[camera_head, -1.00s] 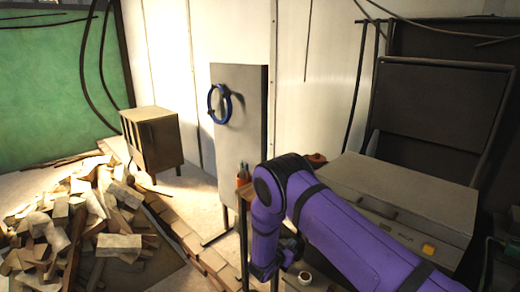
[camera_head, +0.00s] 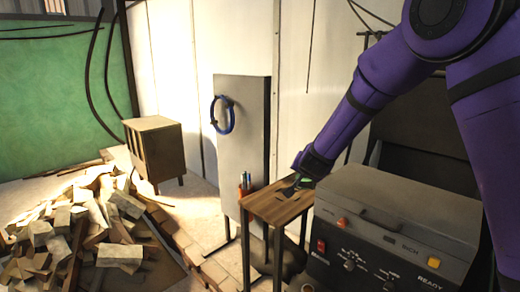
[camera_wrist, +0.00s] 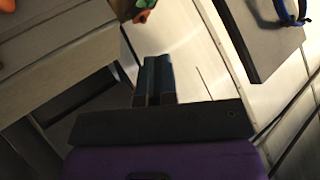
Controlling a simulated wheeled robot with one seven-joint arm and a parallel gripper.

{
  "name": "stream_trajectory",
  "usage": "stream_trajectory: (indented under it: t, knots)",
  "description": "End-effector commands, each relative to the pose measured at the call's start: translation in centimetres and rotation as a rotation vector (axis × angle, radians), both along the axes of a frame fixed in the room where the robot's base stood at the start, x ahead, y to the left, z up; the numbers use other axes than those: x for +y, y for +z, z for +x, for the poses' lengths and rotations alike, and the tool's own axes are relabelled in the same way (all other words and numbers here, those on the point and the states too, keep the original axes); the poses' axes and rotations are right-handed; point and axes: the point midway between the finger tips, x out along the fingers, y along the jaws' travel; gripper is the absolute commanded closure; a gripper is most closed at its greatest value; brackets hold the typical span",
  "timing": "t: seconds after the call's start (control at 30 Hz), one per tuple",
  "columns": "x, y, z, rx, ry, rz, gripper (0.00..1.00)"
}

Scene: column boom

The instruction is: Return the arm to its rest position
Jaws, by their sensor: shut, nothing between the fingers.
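My purple arm (camera_head: 375,85) comes in from the upper right and slopes down to the left. My gripper (camera_head: 287,190) is at its low end, over or beside a small wooden-topped stand (camera_head: 262,208); I cannot tell whether it touches the top. In the wrist view my gripper's two dark fingers (camera_wrist: 156,62) lie side by side, shut, with nothing held between them.
A grey machine (camera_head: 400,195) with switches stands right of the stand, below my arm. An orange holder with pens (camera_head: 245,185) is at the stand's back edge. A grey panel with a blue ring (camera_head: 222,115) stands behind. Bricks and wood scraps (camera_head: 85,225) lie left, near a cabinet (camera_head: 155,150).

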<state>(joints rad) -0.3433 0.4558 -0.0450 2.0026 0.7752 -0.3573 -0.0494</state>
Motion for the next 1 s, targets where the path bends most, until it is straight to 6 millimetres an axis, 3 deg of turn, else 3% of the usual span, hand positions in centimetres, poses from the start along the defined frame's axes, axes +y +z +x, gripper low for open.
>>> stream_trajectory:
  t: [0.03, 0.2, 0.5, 0.7, 1.0]
  knots:
    - [-0.6, 1.9, -0.9, 0.004, 0.023, 0.009, 1.0]
    - [-2.0, 6.7, -4.7, 0.043, 0.115, 0.021, 1.0]
    - [-5.1, 13.2, -13.2, 0.121, 0.257, -0.005, 1.0]
    - [-7.3, 16.0, -19.9, 0.183, 0.33, -0.051, 1.0]
    - [-10.9, 17.7, -30.7, 0.296, 0.399, -0.151, 1.0]
